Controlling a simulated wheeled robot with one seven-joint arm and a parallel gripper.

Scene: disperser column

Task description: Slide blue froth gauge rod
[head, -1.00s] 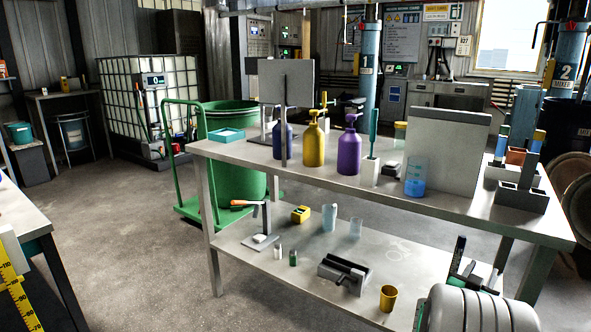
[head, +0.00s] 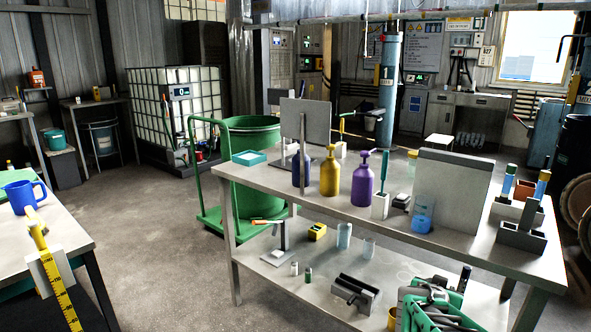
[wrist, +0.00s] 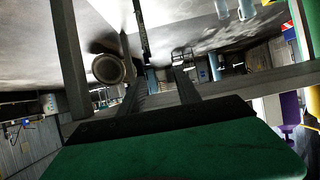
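No single blue rod stands out as the froth gauge rod. At the right of the bench, a rod with blue and yellow bands (head: 542,186) and a blue-green one (head: 508,183) stand in grey holders (head: 521,238). A teal rod (head: 384,172) stands upright in a white block (head: 379,206). A yellow scale (head: 63,296) with a white block (head: 47,271) leans at the left table. My gripper (head: 440,284) is low in front of the bench at right, apart from these rods. In the wrist view its two dark fingers (wrist: 128,60) are apart with nothing seen between them.
The steel bench (head: 283,188) carries a yellow bottle (head: 329,176), a purple bottle (head: 362,181) and a grey upright panel (head: 452,196). A lower shelf (head: 318,284) holds small items. A blue jug (head: 25,196) is on the left table. Floor between the tables is clear.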

